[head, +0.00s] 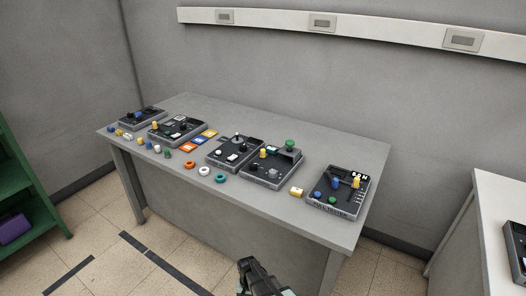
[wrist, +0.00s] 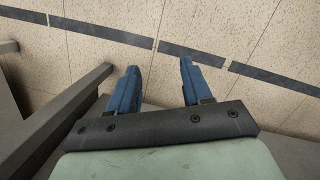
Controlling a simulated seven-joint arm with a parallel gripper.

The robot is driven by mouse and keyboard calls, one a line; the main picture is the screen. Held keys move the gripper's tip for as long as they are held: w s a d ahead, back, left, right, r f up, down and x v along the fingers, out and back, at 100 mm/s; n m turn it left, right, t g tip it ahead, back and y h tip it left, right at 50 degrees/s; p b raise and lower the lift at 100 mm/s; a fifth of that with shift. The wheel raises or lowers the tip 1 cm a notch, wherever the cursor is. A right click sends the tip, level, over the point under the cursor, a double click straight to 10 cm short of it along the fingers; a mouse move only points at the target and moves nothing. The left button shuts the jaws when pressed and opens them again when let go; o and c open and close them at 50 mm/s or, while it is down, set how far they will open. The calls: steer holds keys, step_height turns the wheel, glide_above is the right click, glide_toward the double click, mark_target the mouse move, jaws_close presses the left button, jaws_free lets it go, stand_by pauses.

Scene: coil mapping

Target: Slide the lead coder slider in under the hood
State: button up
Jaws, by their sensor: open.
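My gripper (head: 246,264) shows at the bottom of the head view, in front of the table and well short of the panels. In the wrist view its two blue fingers (wrist: 158,82) are apart with nothing between them, over the floor. Several dark control panels stand in a row on the grey table. One panel (head: 268,172) carries a grey raised block with a green knob (head: 289,143) on top, which may be the hood. I cannot tell which part is the lead coder slider; the labels are too small to read.
The grey table (head: 350,148) holds loose coloured rings and small pegs along its front edge. The rightmost panel (head: 338,192) has blue, yellow and green knobs. A green shelf (head: 25,180) stands at left, a white table (head: 497,215) at right. The floor before the table is clear.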

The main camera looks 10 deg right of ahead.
steer(key=w+a+r+m+t, duration=0.1)
steer(key=w+a+r, duration=0.4)
steer(key=w, duration=0.4)
steer(key=w+a+r+m+t+y, duration=0.1)
steer(key=w+a+r+m+t, duration=0.1)
steer(key=w+a+r, duration=0.5)
steer(key=w+a+r+m+t, duration=0.15)
steer(key=w+a, duration=0.25)
steer(key=w, duration=0.7)
steer(key=w+a+r+m+t+y, duration=0.1)
steer(key=w+a+r, duration=0.5)
steer(key=r, duration=0.3)
steer(key=w+a+r+m+t+y, duration=0.1)
steer(key=w+a+r, duration=0.45)
steer(key=r, duration=0.35)
steer(key=w+a+r+m+t, duration=0.1)
steer(key=w+a+r, duration=0.45)
steer(key=r, duration=0.35)
step_height(320, 180, up, 16)
steer(key=m+g+h, duration=0.3)
steer(key=m+g, duration=0.2)
steer(key=m, duration=0.1)
glide_above(263, 149)
step_height(263, 149, down, 13)
steer(key=shift+s+f, duration=0.15)
